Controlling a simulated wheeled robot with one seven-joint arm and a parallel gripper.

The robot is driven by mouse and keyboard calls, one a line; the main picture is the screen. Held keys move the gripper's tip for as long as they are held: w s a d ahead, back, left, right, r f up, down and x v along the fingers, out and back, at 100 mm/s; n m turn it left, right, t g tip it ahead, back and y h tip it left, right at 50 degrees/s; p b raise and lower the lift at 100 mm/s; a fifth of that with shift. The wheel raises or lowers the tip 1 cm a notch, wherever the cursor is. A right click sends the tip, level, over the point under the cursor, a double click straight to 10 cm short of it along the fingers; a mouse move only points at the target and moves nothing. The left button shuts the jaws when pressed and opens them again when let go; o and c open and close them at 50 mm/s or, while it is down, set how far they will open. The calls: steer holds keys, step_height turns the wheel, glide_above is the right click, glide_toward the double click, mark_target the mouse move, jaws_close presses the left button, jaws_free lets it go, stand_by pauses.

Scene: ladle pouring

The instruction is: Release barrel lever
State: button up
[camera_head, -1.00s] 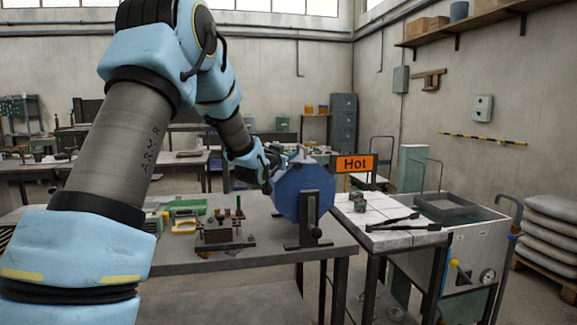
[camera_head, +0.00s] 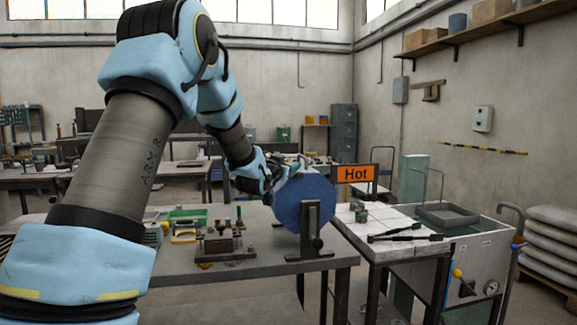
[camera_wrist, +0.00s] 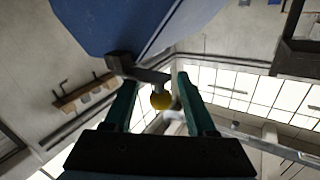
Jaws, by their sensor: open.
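The blue faceted barrel (camera_head: 304,204) sits on a dark upright stand at the right end of the grey workbench. Its blue side also fills the top of the wrist view (camera_wrist: 115,22). A dark lever (camera_wrist: 138,72) with a yellow ball knob (camera_wrist: 161,99) shows beside the barrel in the wrist view. My gripper (camera_wrist: 159,82) is open, with its two green fingers apart on either side of the lever's knob end. I cannot tell whether either finger touches it. In the head view my gripper (camera_head: 272,174) is at the barrel's upper left, and the lever is not clear there.
A dark fixture (camera_head: 225,243) and a green tray (camera_head: 186,214) stand on the bench left of the barrel. A white-topped table (camera_head: 362,232) with dark tongs (camera_head: 405,233) is at the right. An orange "Hot" sign (camera_head: 355,174) stands behind it.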

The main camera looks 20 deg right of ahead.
steer(key=b+v, duration=0.3)
steer(key=v, duration=0.7)
steer(key=shift+s, duration=0.15)
steer(key=shift+a, duration=0.15)
steer(key=s+a+f+n+g+y, duration=0.2)
steer(key=a+f+y, duration=0.2)
steer(key=a+f, duration=0.3)
steer(key=s+a+f+n+g+y, duration=0.2)
steer(key=a+f+n+y, duration=0.15)
steer(key=a+f, duration=0.4)
steer(key=s+a+f+n+g+y+p, duration=0.1)
steer(key=s+a+f+g+y, duration=0.1)
steer(key=s+a, duration=0.5)
steer(key=s+a+f+n+g+y+p, duration=0.1)
steer(key=s+a+f+g, duration=0.4)
steer(key=s, duration=0.8)
steer(key=shift+a+n+g+y, duration=0.35)
steer(key=shift+a+n+g, duration=0.35)
steer(key=shift+a, duration=0.3)
steer(key=shift+f, duration=0.1)
